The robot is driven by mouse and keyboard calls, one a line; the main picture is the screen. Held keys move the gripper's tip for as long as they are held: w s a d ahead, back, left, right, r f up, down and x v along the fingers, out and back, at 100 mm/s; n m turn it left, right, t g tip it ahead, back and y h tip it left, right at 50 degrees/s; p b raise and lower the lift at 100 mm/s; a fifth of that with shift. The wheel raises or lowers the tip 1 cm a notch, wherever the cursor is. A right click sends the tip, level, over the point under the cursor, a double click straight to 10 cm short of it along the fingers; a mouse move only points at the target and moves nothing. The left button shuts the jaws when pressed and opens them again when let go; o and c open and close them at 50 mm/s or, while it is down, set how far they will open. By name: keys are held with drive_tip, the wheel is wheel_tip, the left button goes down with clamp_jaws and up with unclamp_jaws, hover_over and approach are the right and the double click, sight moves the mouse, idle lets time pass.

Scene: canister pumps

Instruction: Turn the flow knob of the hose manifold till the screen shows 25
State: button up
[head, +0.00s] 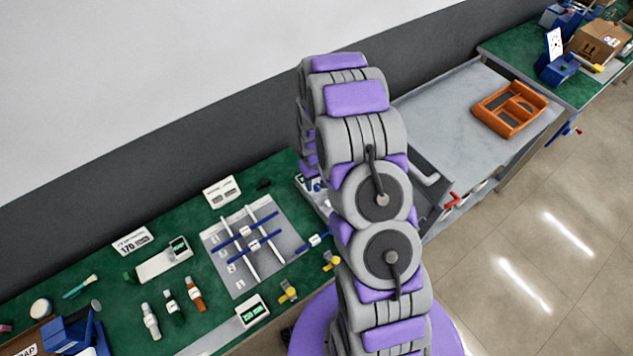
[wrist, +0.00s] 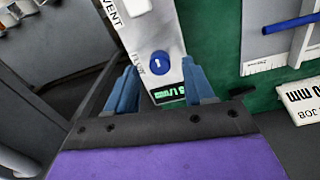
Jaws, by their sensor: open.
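In the wrist view the hose manifold (wrist: 175,30) is a white body lettered VENT and FLOW. Its blue flow knob (wrist: 160,63) has a white mark on its face. The small screen (wrist: 168,93) beside the knob shows green characters, partly cut off by my gripper, and I cannot read the number. My gripper (wrist: 162,85) is open and empty, with one blue finger on each side of the manifold's screen end. The knob lies beyond the fingertips, between their lines. I cannot tell any contact. In the head view my arm hides my gripper and most of that area.
A green bench (head: 110,265) carries a grey board with rods (head: 232,270), a white card (head: 131,241) and several small bottles. A grey table (head: 440,105) at the right holds an orange tray (head: 509,108). The floor (head: 540,240) at the right is clear.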

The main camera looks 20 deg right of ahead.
sight(315, 187)
wheel_tip(315, 187, up, 16)
drive_tip(key=p, duration=0.1)
drive_tip(key=shift+a+f, duration=0.15)
drive_tip(key=shift+f, duration=0.05)
idle(0.5)
drive_tip(key=s+a+r+b, duration=0.1)
drive_tip(key=s+a+r, duration=0.3)
drive_tip(key=s+r, duration=0.3)
drive_tip(key=s+a+r+b, duration=0.1)
drive_tip(key=s+a+r, duration=0.3)
drive_tip(key=s, duration=0.5)
drive_tip(key=s+a+r+g+b, duration=0.1)
drive_tip(key=s+a+r+b, duration=0.1)
drive_tip(key=s, duration=1.6)
drive_tip(key=shift+r+m+g, duration=0.3)
drive_tip(key=shift+r+g, duration=0.1)
drive_tip(key=shift+r, duration=0.2)
